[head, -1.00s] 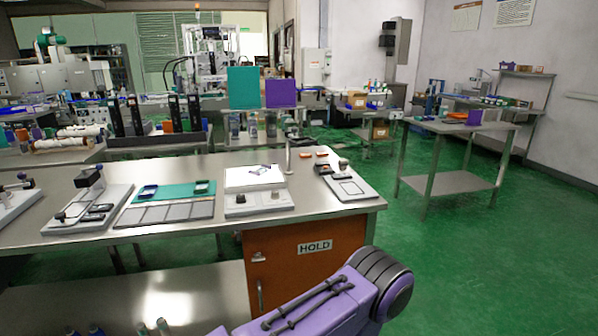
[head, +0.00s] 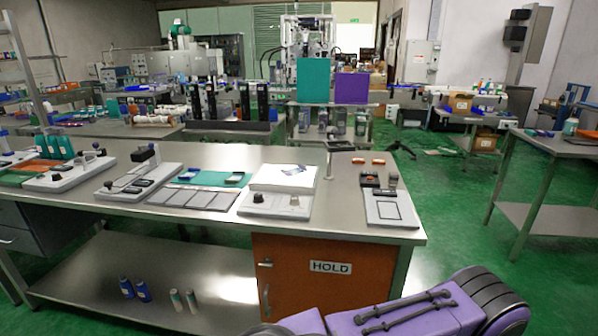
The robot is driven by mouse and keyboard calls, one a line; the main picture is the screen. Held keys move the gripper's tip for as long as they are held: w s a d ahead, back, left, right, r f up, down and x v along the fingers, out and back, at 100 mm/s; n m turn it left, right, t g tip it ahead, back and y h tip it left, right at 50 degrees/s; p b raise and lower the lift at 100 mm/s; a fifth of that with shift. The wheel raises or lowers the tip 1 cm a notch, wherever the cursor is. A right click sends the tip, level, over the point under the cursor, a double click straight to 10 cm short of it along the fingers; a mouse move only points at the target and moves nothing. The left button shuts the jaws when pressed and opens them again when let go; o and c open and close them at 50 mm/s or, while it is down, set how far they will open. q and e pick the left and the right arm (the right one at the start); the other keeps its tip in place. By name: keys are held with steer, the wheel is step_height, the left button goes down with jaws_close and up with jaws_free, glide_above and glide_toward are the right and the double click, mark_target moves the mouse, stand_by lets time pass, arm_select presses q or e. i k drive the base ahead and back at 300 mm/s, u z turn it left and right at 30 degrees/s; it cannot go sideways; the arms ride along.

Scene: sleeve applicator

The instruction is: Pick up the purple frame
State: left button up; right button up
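A small dark blue-purple frame (head: 187,175) lies on the left part of a teal mat (head: 210,179) on the steel workbench (head: 130,217). A second small frame, dark with a pale and greenish inside (head: 235,178), lies on the right of that mat. A small purplish item (head: 293,170) rests on a raised white platform (head: 283,180) to the right; its shape is too small to tell. Which of these is the purple frame I cannot tell for sure. Neither of my grippers is in view; only my purple arm shows at the bottom.
Grey flat fixtures with knobs (head: 70,178) and a fixture with a black outline (head: 391,212) stand along the workbench. An orange cabinet marked HOLD (head: 318,290) is below. Teal (head: 313,80) and purple (head: 351,88) panels stand behind.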

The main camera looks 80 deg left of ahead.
mark_target(301, 169)
steer(key=u, duration=1.75)
